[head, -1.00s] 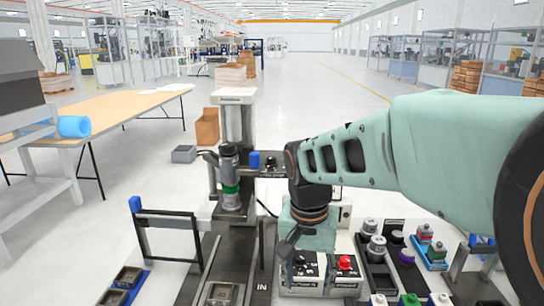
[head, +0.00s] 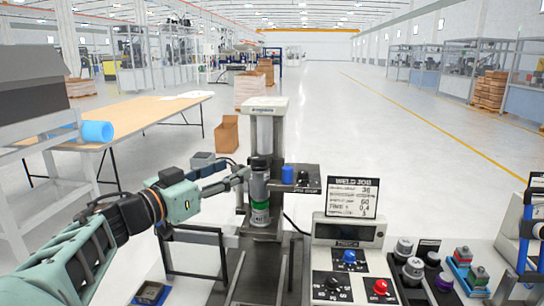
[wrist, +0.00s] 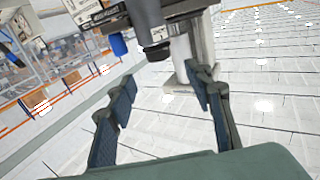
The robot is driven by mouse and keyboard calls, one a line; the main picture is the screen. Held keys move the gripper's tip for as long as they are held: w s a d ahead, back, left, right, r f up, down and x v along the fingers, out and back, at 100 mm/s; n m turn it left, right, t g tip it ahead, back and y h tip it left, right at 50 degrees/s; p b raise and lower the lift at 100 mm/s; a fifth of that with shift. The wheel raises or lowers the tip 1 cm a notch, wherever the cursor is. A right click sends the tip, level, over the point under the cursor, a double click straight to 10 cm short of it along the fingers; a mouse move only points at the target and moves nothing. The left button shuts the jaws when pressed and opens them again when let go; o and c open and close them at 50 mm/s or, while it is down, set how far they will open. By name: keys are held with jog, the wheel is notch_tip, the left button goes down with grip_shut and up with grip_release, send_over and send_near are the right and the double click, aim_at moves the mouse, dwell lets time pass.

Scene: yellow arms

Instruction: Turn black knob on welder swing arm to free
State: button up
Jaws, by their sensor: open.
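The welder (head: 266,122) stands at the centre of the head view. Its dark swing arm (head: 305,188) extends to the right and carries a small black knob (head: 303,177) beside a blue cap (head: 288,174). The knob's setting is too small to read. The grey weld head (head: 260,185) with a green ring hangs at the arm's left part. My gripper (head: 243,179) is close to the left side of this head; contact cannot be told. In the wrist view my gripper (wrist: 163,82) is open and empty, with the head (wrist: 148,22) beyond its fingers. The knob is not clearly visible there.
A control box (head: 346,275) with a black knob, blue and red buttons stands to the right, under a weld job sign (head: 352,197). Trays of coloured parts (head: 470,270) lie farther right. A black frame (head: 195,250) stands below my arm.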

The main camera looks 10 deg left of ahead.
aim_at(254, 160)
jog(key=p+x, duration=0.1)
jog(key=x, duration=0.9)
jog(key=shift+w+d+p, duration=0.2)
jog(key=shift+w+p, duration=0.15)
jog(key=shift+p, duration=0.05)
jog(key=shift+c, duration=0.6)
jog(key=c, duration=1.1)
jog(key=shift+o, duration=0.2)
